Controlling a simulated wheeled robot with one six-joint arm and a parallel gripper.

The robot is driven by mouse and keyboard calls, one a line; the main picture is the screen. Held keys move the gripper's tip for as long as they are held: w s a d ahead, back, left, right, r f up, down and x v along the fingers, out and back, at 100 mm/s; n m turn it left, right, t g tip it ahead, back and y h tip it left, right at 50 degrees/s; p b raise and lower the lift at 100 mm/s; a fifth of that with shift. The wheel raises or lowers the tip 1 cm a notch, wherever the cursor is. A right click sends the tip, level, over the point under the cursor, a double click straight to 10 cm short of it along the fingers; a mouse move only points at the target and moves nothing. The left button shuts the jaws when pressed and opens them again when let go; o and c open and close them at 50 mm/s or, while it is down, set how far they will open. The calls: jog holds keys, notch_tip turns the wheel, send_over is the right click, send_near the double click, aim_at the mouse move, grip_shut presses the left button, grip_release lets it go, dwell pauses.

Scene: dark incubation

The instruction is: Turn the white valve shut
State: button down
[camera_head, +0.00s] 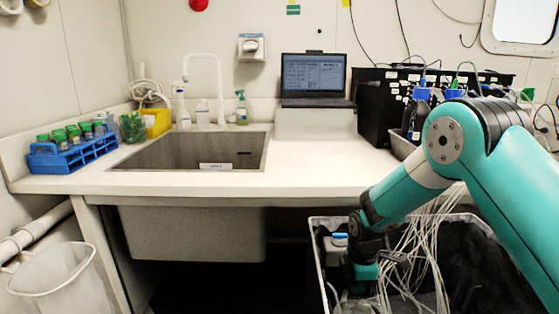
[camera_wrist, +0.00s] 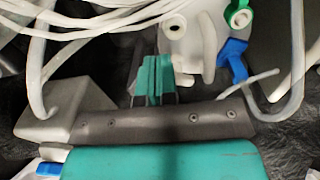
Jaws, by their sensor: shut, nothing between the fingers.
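In the wrist view, a white fitting (camera_wrist: 178,30) with a round, dark-centred end sits just beyond my gripper (camera_wrist: 155,75); it looks like the white valve, but I cannot tell its handle position. A green valve (camera_wrist: 240,18) and a blue valve (camera_wrist: 233,62) are to its right. My gripper's teal fingers are together and empty, just left of and nearer than the white fitting; contact is unclear. In the head view, my gripper (camera_head: 398,262) is low inside a black-lined bin (camera_head: 318,270), among white tubes. The white valve cannot be made out there.
White tubes (camera_head: 428,235) hang into the bin around my arm. The white counter (camera_head: 310,178) overhangs the bin's back. A blue tube rack (camera_head: 75,150), a sink (camera_head: 190,152) and a laptop (camera_head: 314,78) are on the counter. A waste basket (camera_head: 60,275) stands at left.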

jog(key=shift+s+f, duration=0.55)
jog(key=shift+f, duration=0.1)
jog(key=shift+s+p, duration=0.7)
jog(key=shift+p, duration=0.15)
jog(key=shift+s+a+p, duration=0.1)
jog(key=shift+s+p, duration=0.25)
jog(key=shift+s, duration=0.1)
jog(key=shift+s+a, duration=0.1)
jog(key=shift+s, duration=0.05)
jog(key=shift+s+d, duration=0.1)
jog(key=shift+d, duration=0.2)
notch_tip(320, 180, up, 6)
jog(key=p, duration=0.5)
jog(key=shift+w+d+r, duration=0.15)
jog(key=shift+w+d, duration=0.05)
jog(key=shift+w, duration=0.1)
